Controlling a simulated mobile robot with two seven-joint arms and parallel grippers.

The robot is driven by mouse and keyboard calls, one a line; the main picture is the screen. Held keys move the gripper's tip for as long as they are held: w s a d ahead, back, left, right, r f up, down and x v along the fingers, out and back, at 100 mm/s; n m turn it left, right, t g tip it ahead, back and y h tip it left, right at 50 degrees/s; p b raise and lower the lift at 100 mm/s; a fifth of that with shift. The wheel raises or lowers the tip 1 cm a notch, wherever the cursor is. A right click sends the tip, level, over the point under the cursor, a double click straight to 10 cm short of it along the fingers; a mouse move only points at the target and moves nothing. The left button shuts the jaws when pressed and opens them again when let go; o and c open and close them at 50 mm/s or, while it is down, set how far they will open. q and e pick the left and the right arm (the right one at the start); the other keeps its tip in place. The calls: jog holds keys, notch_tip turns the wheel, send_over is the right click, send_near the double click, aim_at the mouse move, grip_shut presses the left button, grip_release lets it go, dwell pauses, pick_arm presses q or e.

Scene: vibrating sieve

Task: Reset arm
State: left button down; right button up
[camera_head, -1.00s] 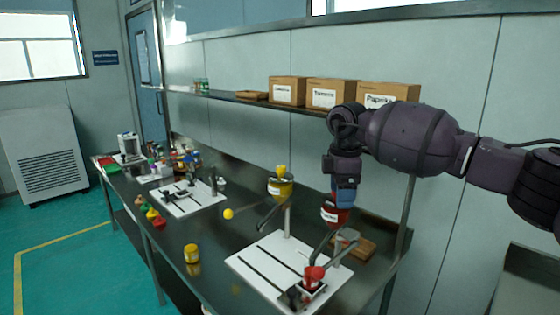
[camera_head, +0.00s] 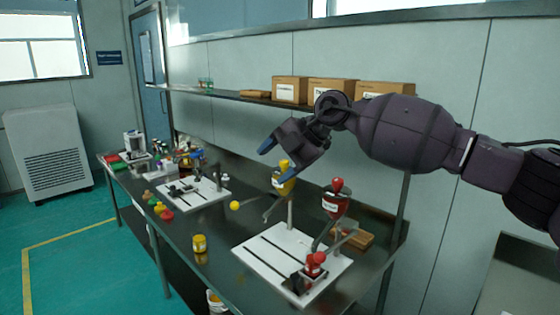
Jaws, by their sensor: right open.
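My right arm comes in from the right. My right gripper (camera_head: 274,160) is open and empty, with its blue-tipped fingers pointing left. It is in the air above the table, in front of the wall and next to the yellow funnel (camera_head: 284,181) in the picture. The red funnel (camera_head: 336,202) with a white label and a red top stands upright below and right of it, apart from the gripper. A red-capped container (camera_head: 315,263) sits at the front of the white sieve base (camera_head: 262,260). My left gripper is not in view.
A dark metal table (camera_head: 221,273) runs along the wall. A yellow jar (camera_head: 199,243) and a yellow ball (camera_head: 235,205) are left of the sieve. A second white base (camera_head: 168,201) is farther back. Cardboard boxes (camera_head: 289,89) stand on the shelf. A wooden block (camera_head: 358,238) lies behind the sieve.

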jog(key=s+a+r+n+t+y, duration=0.2)
jog(key=s+a+r+y, duration=0.3)
jog(key=y, duration=0.5)
jog(key=s+d+f+m+t+h, duration=0.2)
jog(key=d+f+m+t+h, duration=0.45)
jog(key=d+f+m, duration=0.55)
jog(key=s+d+f+m+t+h, duration=0.1)
jog(key=d+f+m+t+h, duration=0.6)
jog(key=f+m, duration=0.6)
jog(key=s+d+f+m+g+h, duration=0.1)
jog(key=s+d+f, duration=0.3)
jog(key=s+f, duration=0.5)
jog(key=s+d+f+m+g+h, duration=0.2)
jog(key=s+d+f, duration=0.3)
jog(key=s+f, duration=0.3)
jog(key=s+d+f+m+g+h, duration=0.2)
jog(key=s+d+f, duration=0.3)
jog(key=s+f, duration=0.4)
jog(key=shift+s+d+f+m+h, duration=0.2)
jog(key=shift+s+f+m+h, duration=0.15)
jog(key=shift+s, duration=0.2)
